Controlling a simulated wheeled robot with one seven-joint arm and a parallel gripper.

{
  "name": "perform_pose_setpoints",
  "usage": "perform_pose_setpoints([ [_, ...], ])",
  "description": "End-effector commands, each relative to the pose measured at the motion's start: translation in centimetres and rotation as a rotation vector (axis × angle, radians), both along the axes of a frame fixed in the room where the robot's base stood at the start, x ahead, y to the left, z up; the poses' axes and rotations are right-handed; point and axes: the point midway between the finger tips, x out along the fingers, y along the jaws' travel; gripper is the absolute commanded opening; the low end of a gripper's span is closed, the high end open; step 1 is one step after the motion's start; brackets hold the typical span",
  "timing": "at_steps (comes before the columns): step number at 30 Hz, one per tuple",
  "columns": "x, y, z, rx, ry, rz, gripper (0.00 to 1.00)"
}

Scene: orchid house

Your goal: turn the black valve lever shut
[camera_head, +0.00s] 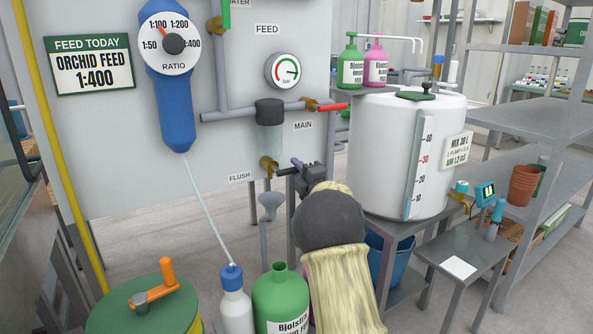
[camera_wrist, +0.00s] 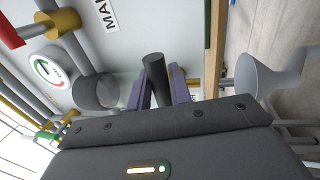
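The black valve lever (camera_head: 286,171) sticks out sideways from the brass flush valve (camera_head: 268,164), low on the panel beside the FLUSH label. My gripper (camera_head: 300,174) is at the lever's right end. In the wrist view the lever (camera_wrist: 154,70) is a dark rod between the two purple fingers of my gripper (camera_wrist: 158,88). The fingers lie close along both its sides, with no clear gap. My arm hides the space below the gripper in the head view.
A red-handled MAIN valve (camera_head: 333,106) is above the gripper. A white mixing tank (camera_head: 385,150) stands close on the right. A grey funnel (camera_head: 271,203) is just below left, and also shows in the wrist view (camera_wrist: 262,78). A green bottle (camera_head: 280,300) stands in front.

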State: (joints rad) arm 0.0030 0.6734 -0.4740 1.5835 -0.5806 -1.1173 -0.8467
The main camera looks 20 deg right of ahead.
Motion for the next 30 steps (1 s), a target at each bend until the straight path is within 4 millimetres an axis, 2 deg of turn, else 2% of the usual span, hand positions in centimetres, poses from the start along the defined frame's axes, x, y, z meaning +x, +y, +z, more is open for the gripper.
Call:
perform_pose_setpoints([
  [1,0.0,0.1,0.0,0.000,0.000,0.001,0.31],
  [2,0.0,0.1,0.0,0.001,0.000,0.001,0.37],
  [11,0.0,0.0,0.0,0.002,0.000,-0.001,0.37],
  [16,-0.8,-0.3,-0.1,0.002,0.000,-0.001,0.37],
  [20,-2.2,-0.6,-0.3,0.004,0.001,-0.001,0.37],
  [30,-7.7,-2.0,-1.4,0.003,0.002,-0.003,0.37],
])
